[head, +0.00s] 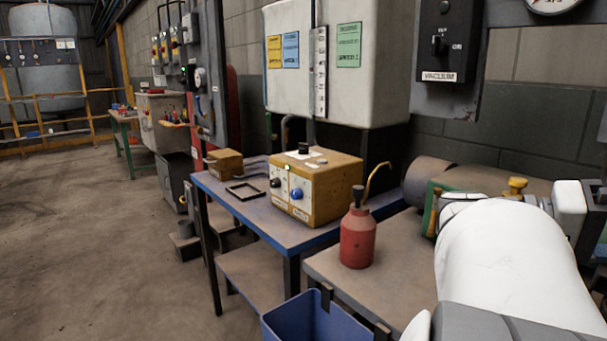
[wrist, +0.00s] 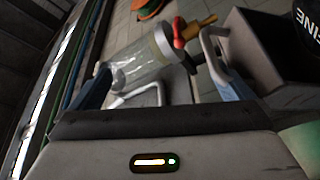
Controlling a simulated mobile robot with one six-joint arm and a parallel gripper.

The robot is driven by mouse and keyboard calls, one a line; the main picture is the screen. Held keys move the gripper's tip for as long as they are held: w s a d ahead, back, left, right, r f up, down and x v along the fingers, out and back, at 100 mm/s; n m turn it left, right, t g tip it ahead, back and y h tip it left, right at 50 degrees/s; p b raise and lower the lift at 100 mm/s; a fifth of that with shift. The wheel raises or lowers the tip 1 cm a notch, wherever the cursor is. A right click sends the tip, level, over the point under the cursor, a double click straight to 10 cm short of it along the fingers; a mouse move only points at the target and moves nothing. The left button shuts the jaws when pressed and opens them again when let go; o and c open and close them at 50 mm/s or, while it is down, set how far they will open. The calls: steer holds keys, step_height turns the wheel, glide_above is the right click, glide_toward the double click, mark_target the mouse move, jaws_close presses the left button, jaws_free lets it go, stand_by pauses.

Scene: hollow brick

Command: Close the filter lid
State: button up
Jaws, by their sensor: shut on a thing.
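A clear, pale cylinder (wrist: 137,66) with a light end ring lies just beyond, between the fingertips as seen. A red part (wrist: 180,33) and a brass-coloured fitting (wrist: 201,25) sit at its right end. I cannot make out the filter lid clearly or tell how far it is open. In the head view, my white arm covers the right side and the gripper cannot be made out.
In the head view, a red bottle (head: 358,238) stands on the near bench, close to my arm. A yellow control box (head: 325,191) sits on the blue-edged table (head: 238,206). A blue bin (head: 312,318) is at the bottom. The floor at left is open.

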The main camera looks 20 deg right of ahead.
steer(key=shift+w+a+r, duration=0.25)
steer(key=shift+a+r, duration=0.2)
steer(key=shift+r, duration=0.05)
steer(key=shift+w+a+b, duration=0.2)
steer(key=shift+w+a, duration=0.1)
steer(key=shift+a, duration=0.2)
steer(key=shift+w+a+b, duration=0.15)
steer(key=shift+w+a, duration=0.1)
steer(key=shift+a, duration=0.25)
steer(key=c, duration=1.4)
steer(key=b+v, duration=0.1)
steer(key=v, duration=0.5)
steer(key=shift+w+d+f+b, duration=0.15)
steer(key=shift+w+f+b, duration=0.1)
steer(key=shift+f+b, duration=0.15)
steer(key=shift+r, duration=0.1)
